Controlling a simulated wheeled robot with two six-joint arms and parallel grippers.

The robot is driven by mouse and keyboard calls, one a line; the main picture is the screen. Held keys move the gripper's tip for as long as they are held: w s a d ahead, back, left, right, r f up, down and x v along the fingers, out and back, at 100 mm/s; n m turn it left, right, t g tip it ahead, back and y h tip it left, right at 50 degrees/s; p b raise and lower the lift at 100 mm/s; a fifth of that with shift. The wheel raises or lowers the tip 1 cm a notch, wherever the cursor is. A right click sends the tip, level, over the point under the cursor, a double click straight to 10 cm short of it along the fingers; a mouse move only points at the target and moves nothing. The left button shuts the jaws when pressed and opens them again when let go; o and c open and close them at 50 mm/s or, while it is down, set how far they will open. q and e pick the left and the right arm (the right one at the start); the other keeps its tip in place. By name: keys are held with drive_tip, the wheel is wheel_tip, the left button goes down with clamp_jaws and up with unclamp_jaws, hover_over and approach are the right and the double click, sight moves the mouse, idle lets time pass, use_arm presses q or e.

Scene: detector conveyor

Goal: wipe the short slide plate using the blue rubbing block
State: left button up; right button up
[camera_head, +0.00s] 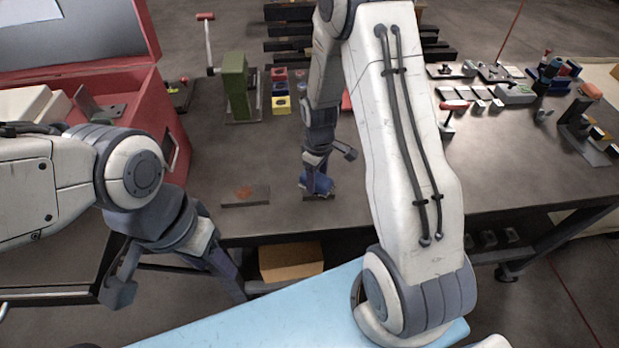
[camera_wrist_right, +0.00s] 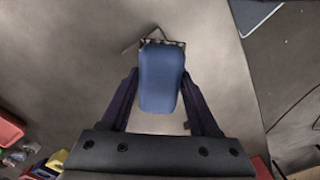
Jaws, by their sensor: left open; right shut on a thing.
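The blue rubbing block (camera_head: 317,181) is held in my right gripper (camera_head: 316,186), near the front edge of the table. In the right wrist view, the blue block (camera_wrist_right: 160,80) sits between the two fingers. A small dark plate (camera_head: 319,198) lies under the block and is mostly hidden; its edge also shows past the block in the wrist view (camera_wrist_right: 131,46). I cannot tell whether block and plate touch. A longer flat plate with a reddish-brown patch (camera_head: 246,196) lies to the left. My left gripper (camera_head: 178,284) is open and empty, in front of the table edge.
A red toolbox (camera_head: 172,125) stands at the left. A green press (camera_head: 237,88) and coloured blocks (camera_head: 280,90) are at the back. Small parts and tools (camera_head: 490,95) fill the back right. The table's middle right (camera_head: 510,165) is clear.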

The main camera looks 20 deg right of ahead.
sight(331, 177)
drive_tip(key=shift+s+d+f, duration=0.1)
drive_tip(key=shift+s+d, duration=0.2)
drive_tip(key=shift+d, duration=0.65)
drive_tip(key=shift+s+d, duration=0.3)
drive_tip(key=shift+d, duration=0.6)
drive_tip(key=shift+w+a+f, duration=0.1)
drive_tip(key=shift+w+a, duration=0.15)
drive_tip(key=shift+a, duration=0.6)
drive_tip(key=shift+w+a, duration=0.25)
drive_tip(key=shift+a, duration=0.6)
drive_tip(key=shift+w+a+p, duration=0.15)
drive_tip(key=shift+w+a, duration=0.1)
drive_tip(key=shift+a, duration=0.6)
drive_tip(key=shift+w+a+p, duration=0.15)
drive_tip(key=shift+w+a, duration=0.05)
drive_tip(key=shift+a, duration=0.65)
drive_tip(key=shift+r+p, duration=2.4)
drive_tip(key=shift+r, duration=0.7)
